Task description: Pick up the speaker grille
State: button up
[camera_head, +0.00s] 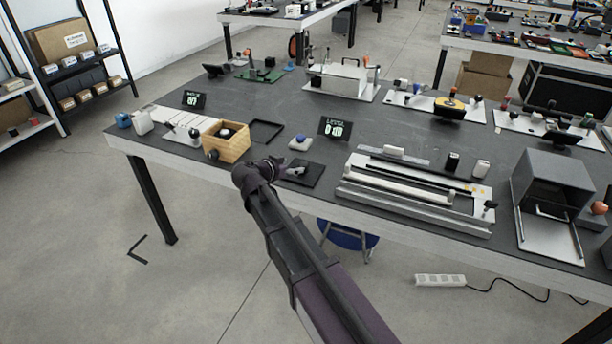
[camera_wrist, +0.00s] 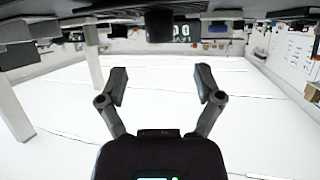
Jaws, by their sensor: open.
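A thin black square frame (camera_head: 279,131), which looks like the speaker grille, lies flat on the dark workbench (camera_head: 300,112), just right of an open wooden box (camera_head: 238,147) with a dark round part inside. I cannot make out any mesh in it. My arm reaches up to the bench's front edge, below the frame and the box. In the wrist view my gripper (camera_wrist: 162,82) is open, its two fingers wide apart with nothing between them. The frame cannot be made out in that view, which shows mostly bright floor.
A black pad (camera_head: 306,175) with a small part on it lies right of my arm's end. A small display (camera_head: 335,127) and a white-and-blue button (camera_head: 300,143) stand near the frame. A metal rail fixture (camera_head: 415,192) fills the bench to the right. A blue stool (camera_head: 347,236) is beneath.

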aim_at(303, 164)
jog(key=shift+w+d+f, duration=0.2)
jog(key=shift+w+d, duration=0.05)
jog(key=shift+w, duration=0.1)
jog(key=shift+b+x, duration=1.25)
jog(key=shift+x, duration=1.35)
jog(key=shift+s+f, duration=0.1)
jog(key=shift+f, duration=0.1)
grip_shut()
